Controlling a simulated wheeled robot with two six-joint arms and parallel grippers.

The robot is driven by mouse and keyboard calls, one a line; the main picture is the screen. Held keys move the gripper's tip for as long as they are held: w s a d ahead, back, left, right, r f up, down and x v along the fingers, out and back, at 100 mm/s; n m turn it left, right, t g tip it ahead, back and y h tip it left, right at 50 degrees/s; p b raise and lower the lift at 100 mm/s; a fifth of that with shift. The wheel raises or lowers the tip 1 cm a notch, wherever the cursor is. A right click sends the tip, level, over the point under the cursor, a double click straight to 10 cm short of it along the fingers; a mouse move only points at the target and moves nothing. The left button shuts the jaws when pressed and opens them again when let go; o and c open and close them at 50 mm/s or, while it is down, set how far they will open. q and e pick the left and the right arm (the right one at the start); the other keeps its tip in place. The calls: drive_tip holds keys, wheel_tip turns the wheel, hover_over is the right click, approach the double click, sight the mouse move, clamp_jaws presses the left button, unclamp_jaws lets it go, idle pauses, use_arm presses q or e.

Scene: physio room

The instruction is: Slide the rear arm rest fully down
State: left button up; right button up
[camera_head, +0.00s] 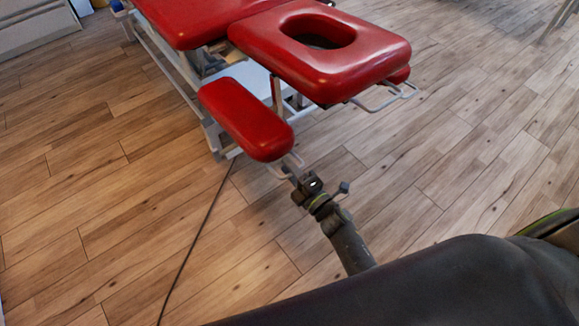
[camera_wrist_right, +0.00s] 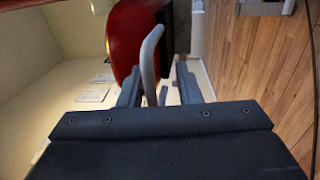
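A red padded arm rest (camera_head: 245,118) hangs low at the near side of the red treatment table, beside the face pad. A pale metal handle (camera_head: 279,171) sticks out of its near end. My right gripper (camera_head: 297,180) is at this handle. In the right wrist view the fingers (camera_wrist_right: 158,88) are open and apart, with the curved grey handle bar (camera_wrist_right: 150,55) between them, closer to the left finger; I cannot tell whether they touch. The red pad (camera_wrist_right: 124,35) lies just beyond. Another red arm rest (camera_head: 400,75) shows partly behind the face pad. My left gripper is not in view.
The face pad (camera_head: 370,60) with its oval hole is above and behind the arm rest. The table's white frame (camera_head: 212,137) stands below. A dark cable (camera_head: 203,232) runs across the wooden floor (camera_head: 100,190), which is otherwise clear nearby.

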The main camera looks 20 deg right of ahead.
drive_tip(key=shift+r, duration=0.15)
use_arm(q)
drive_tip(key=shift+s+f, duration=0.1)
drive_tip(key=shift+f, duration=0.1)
use_arm(e)
drive_tip(key=v, duration=1.7)
drive_tip(key=shift+s, duration=0.2)
